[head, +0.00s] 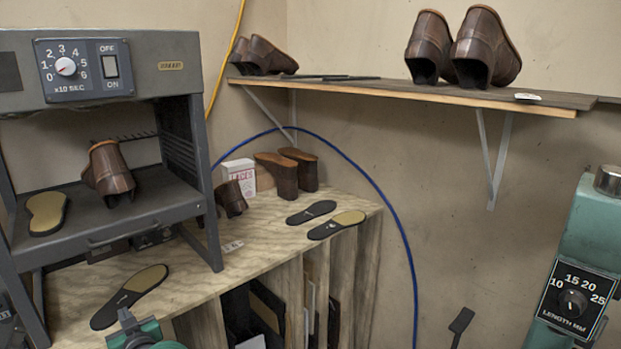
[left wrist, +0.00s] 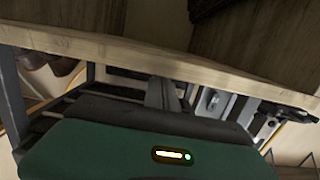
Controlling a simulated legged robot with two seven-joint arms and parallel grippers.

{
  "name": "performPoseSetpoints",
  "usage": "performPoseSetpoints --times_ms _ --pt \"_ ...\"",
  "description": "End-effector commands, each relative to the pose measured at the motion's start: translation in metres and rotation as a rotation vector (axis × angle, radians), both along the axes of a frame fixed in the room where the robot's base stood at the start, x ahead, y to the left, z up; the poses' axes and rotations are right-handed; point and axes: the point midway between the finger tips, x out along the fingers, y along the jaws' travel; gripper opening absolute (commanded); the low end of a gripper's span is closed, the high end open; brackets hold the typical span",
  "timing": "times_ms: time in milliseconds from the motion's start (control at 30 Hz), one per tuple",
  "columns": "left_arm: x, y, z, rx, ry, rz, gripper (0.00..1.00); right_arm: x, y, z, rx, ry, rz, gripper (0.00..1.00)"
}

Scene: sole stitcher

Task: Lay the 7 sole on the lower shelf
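No number can be read on any sole, so I cannot tell which is the 7. One tan-topped black sole (head: 128,297) lies at the front left of the wooden bench. A dark sole (head: 311,212) and a tan-and-black sole (head: 347,217) lie side by side at the bench's right end. Another tan sole (head: 47,213) lies on the grey machine's shelf (head: 165,192). My left gripper (head: 125,318) is at the bottom edge of the head view, near the front-left sole; its fingers are not clear. The left wrist view shows its green body (left wrist: 140,150) below a wooden edge. My right gripper is out of view.
The wooden bench (head: 190,286) has brown shoes, a white box (head: 240,176) and dark boards in slots below. A wall shelf (head: 400,88) holds shoes. The grey machine (head: 120,70) stands left, a green machine (head: 580,260) right. A blue cable crosses the wall.

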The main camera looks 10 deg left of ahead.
Motion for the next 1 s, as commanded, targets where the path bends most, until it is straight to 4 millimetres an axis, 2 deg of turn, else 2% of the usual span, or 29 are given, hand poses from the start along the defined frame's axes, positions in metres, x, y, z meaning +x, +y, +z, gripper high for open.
performPoseSetpoints --times_ms 433,733,867,1000 --pt "0.011 0.013 -0.001 0.0 0.001 0.0 0.0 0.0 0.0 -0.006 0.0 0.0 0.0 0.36" --pt "0.012 0.014 -0.001 0.0 0.001 0.0 0.0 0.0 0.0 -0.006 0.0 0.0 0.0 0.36" --pt "0.007 0.007 0.0 -0.002 0.002 -0.001 0.0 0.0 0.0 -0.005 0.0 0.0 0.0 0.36" --pt "-0.007 -0.009 0.002 -0.002 0.0 -0.002 0.0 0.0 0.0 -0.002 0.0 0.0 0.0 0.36"
